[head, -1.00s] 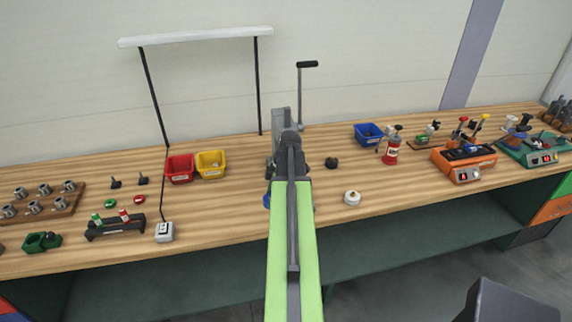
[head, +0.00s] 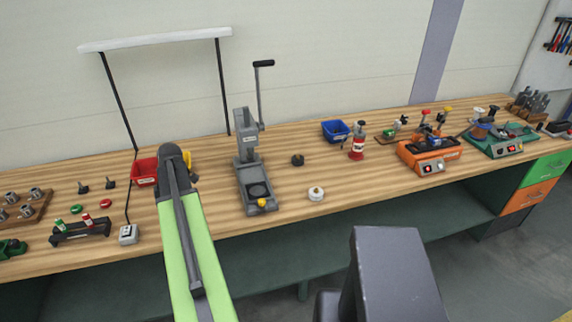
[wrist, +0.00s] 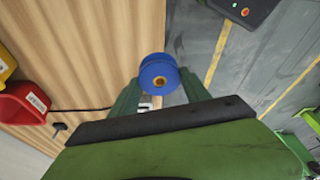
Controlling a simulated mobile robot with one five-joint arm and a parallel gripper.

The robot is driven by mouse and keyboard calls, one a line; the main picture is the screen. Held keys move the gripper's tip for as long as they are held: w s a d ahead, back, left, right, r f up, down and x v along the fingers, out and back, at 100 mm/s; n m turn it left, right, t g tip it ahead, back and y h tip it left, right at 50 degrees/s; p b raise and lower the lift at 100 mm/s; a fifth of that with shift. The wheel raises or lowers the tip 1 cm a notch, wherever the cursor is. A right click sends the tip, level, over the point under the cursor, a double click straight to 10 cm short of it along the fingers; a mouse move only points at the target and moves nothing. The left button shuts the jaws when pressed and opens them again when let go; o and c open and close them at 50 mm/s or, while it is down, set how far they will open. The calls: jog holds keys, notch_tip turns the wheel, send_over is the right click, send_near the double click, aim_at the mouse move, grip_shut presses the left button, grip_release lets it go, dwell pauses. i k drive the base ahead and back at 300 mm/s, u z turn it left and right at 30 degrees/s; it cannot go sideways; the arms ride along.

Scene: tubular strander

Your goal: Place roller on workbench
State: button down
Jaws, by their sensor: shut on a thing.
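A blue spool-shaped roller (wrist: 158,72) shows in the wrist view. My gripper (wrist: 158,84) is shut on it, with a green finger on either side. In that view the roller appears over the front edge of the wooden workbench (wrist: 85,40), with grey floor to the right. I cannot tell its height above the bench. In the head view the workbench (head: 350,185) runs across the picture. My arm reaches over it at left of centre, and the arm hides the gripper and the roller there.
A red bin (head: 145,172) and a partly hidden yellow bin stand behind my arm. A grey lever press (head: 250,165) stands right of it. A white-topped knob (head: 316,194) and a blue bin (head: 336,131) lie further right. Bare wood shows around the knob.

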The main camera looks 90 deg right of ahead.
aim_at(352, 184)
jog(key=u, duration=0.1)
jog(key=k, duration=1.95)
jog(key=z, duration=0.1)
